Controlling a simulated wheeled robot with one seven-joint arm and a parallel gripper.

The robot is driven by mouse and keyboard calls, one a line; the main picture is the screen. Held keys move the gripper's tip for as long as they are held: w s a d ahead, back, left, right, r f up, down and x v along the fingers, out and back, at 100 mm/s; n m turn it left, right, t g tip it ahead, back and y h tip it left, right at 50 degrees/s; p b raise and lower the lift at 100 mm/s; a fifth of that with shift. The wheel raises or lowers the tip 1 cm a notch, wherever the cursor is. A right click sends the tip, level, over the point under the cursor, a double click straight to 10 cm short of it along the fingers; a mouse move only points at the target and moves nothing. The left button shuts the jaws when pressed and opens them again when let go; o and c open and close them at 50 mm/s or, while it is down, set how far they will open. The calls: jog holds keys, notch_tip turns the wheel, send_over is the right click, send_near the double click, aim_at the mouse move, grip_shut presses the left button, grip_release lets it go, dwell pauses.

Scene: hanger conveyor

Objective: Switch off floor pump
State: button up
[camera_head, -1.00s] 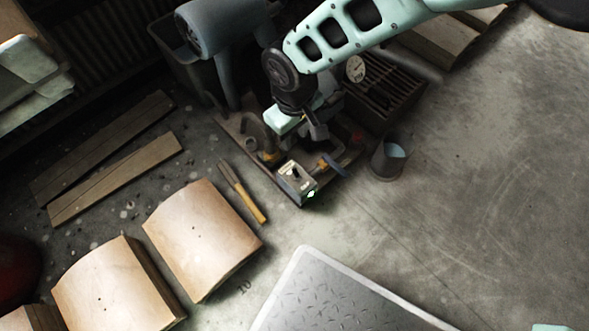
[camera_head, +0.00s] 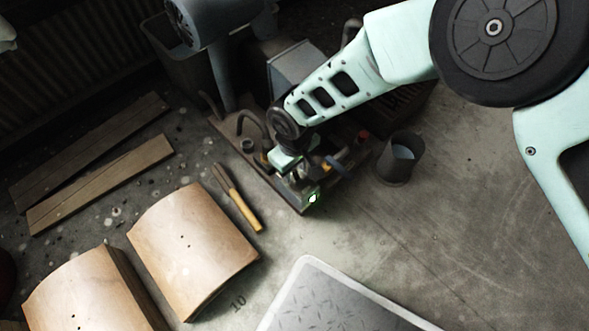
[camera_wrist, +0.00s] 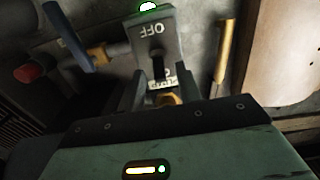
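The floor pump (camera_head: 262,178) stands on a dark base plate on the floor. Its grey switch box (camera_wrist: 163,38) is marked OFF, upside down in the wrist view, with a black lever (camera_wrist: 157,68) below the word. A lamp (camera_head: 313,198) on the box glows green; it also shows at the top of the wrist view (camera_wrist: 148,7). My gripper (camera_wrist: 158,78) is at the box, its two fingers apart on either side of the lever. I cannot tell whether either finger touches it. In the head view my gripper (camera_head: 290,172) hides much of the box.
A dark cup (camera_head: 397,160) stands right of the pump. A yellow-handled tool (camera_head: 240,200) lies left of it. Curved wooden blocks (camera_head: 195,250) and planks (camera_head: 95,165) lie further left. A metal plate (camera_head: 340,300) lies in front. The floor at right is clear.

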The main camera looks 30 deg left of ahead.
aim_at(298, 178)
jog(key=shift+c, duration=0.3)
grip_shut()
jog(key=shift+d+r+p, duration=0.1)
jog(key=shift+d+p, duration=0.05)
jog(key=shift+p, duration=0.15)
jog(key=shift+s+d+r+y+p, duration=0.1)
jog(key=shift+d+y+p, duration=0.1)
jog(key=shift+y+p, duration=0.35)
jog(key=shift+s+d+t+y+p, duration=0.15)
jog(key=shift+d+t+y+p, duration=0.35)
jog(key=shift+y, duration=0.45)
jog(key=y, duration=0.1)
jog(key=d+y, duration=0.1)
jog(key=t+y, duration=0.1)
jog(key=y, duration=0.1)
jog(key=shift+s+d+f, duration=0.15)
jog(key=shift+d+f, duration=0.2)
jog(key=shift+s+d+f+t+y, duration=0.1)
jog(key=shift+d+t+y, duration=0.1)
jog(key=shift+y, duration=0.45)
jog(key=shift+s+d+f+t+y, duration=0.1)
jog(key=shift+d+t+y, duration=0.1)
jog(key=shift+y, duration=0.45)
